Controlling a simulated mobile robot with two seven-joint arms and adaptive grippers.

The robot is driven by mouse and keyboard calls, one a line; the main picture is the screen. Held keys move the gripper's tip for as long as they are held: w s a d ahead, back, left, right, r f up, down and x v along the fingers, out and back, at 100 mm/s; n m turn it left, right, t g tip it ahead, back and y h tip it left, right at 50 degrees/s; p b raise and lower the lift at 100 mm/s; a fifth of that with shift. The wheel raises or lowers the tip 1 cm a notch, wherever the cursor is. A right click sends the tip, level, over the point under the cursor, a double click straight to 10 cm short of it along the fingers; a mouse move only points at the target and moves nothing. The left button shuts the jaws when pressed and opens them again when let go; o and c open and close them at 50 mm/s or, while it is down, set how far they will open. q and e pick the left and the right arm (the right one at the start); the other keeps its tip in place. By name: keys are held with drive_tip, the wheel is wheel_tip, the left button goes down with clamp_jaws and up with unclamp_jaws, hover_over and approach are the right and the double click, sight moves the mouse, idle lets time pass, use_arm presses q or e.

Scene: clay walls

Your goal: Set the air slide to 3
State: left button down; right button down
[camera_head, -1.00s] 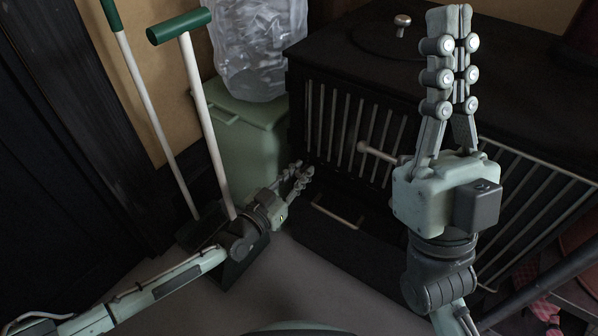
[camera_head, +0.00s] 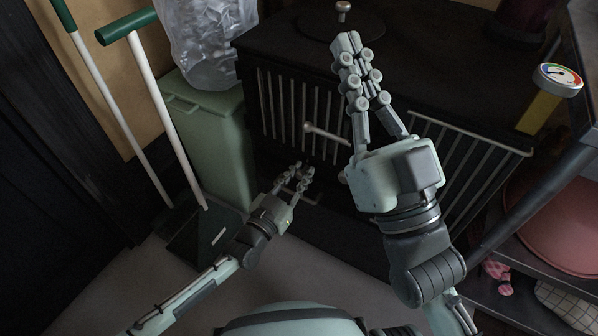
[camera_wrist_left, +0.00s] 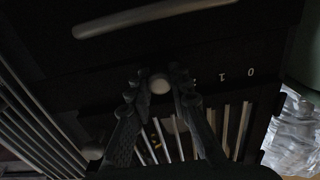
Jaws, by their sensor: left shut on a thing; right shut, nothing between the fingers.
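The black stove (camera_head: 290,60) has barred doors and stands ahead in the head view. My left gripper (camera_head: 305,172) is low at its front. In the left wrist view my left gripper (camera_wrist_left: 159,84) is shut on the pale round knob of the air slide (camera_wrist_left: 160,84). Printed marks 0 (camera_wrist_left: 250,72) and 1 (camera_wrist_left: 222,75) show right of the knob, with a partly covered mark closer to it. Any mark at the knob itself is hidden by the fingers. My right gripper (camera_head: 346,42) is shut and empty, raised in front of the stove.
A pale door handle (camera_head: 326,133) sticks out from the stove front. A green bin (camera_head: 215,140) with a clear bag (camera_head: 208,45) and a green-handled tool (camera_head: 150,85) stand at left. A gauge (camera_head: 558,79) and a shelf with a pink bowl (camera_head: 560,225) are at right.

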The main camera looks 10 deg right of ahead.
use_arm(q)
drive_tip(key=shift+s+d+f, duration=0.2)
drive_tip(key=shift+s, duration=0.1)
drive_tip(key=c, duration=1.6)
unclamp_jaws()
drive_tip(key=shift+o, duration=1)
drive_tip(key=shift+r, duration=0.1)
drive_tip(key=shift+a, duration=0.1)
drive_tip(key=v, duration=0.7)
drive_tip(key=shift+s, duration=0.15)
drive_tip(key=shift+a, duration=0.15)
